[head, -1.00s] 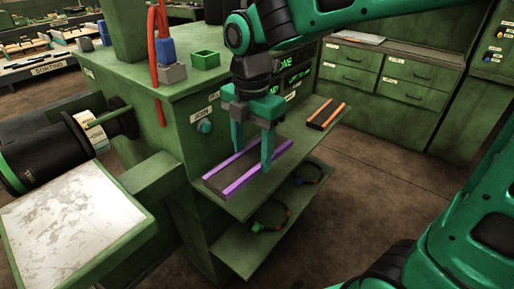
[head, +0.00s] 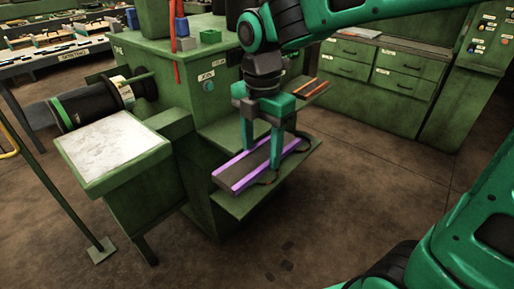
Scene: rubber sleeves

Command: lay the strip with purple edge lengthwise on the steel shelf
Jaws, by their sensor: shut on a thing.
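The strip with purple edge (head: 238,173) is a dark flat piece with a purple line along both long sides. My gripper (head: 261,158) comes down over it from above, with one finger at each long side, and is shut on it. The strip is about level and appears in front of the green bench's shelves, apart from the upper one; its exact height is hard to tell. The steel shelf (head: 115,150) looks like the pale, worn plate on a green stand to the left. It is bare, and the strip is to its right.
A strip with orange edges (head: 312,87) lies on the upper green shelf, behind my gripper. The lower green shelf (head: 240,204) is beneath the held strip. A black cylinder (head: 90,103) stands out just behind the steel shelf. A thin green post (head: 55,185) stands left of it.

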